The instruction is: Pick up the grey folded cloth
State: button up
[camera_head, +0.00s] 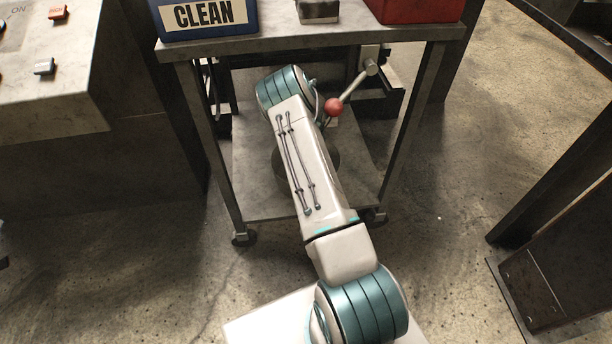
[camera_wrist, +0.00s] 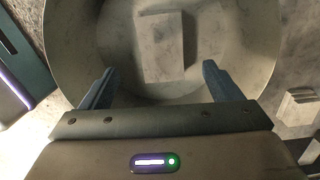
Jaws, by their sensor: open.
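In the wrist view, a pale grey, flat rectangular piece (camera_wrist: 160,45) lies inside a wide round bowl-like container (camera_wrist: 258,60). It may be the grey folded cloth, but I cannot tell its material for sure. My gripper (camera_wrist: 158,67) is open and empty, with its two blue-grey fingers apart over the container's near part. The rectangular piece appears between and beyond the fingertips. I cannot tell how far it is below them. In the head view my gripper is not visible.
A small grey block-like thing (camera_wrist: 300,105) lies outside the container at right in the wrist view. In the head view, a metal cart (camera_head: 300,45) carries a blue CLEAN box (camera_head: 205,18), a small grey object (camera_head: 319,11) and a red box (camera_head: 415,10). A red-knobbed lever (camera_head: 334,106) shows below.

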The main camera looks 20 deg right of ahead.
jog(key=f+b, duration=0.1)
jog(key=f, duration=0.2)
jog(key=f+b, duration=0.1)
jog(key=f, duration=0.2)
jog(key=a+f+b, duration=0.1)
jog(key=f, duration=0.2)
jog(key=shift+w+f+b, duration=0.1)
jog(key=shift+w+b, duration=0.15)
jog(key=shift+b, duration=0.05)
jog(key=c, duration=1.1)
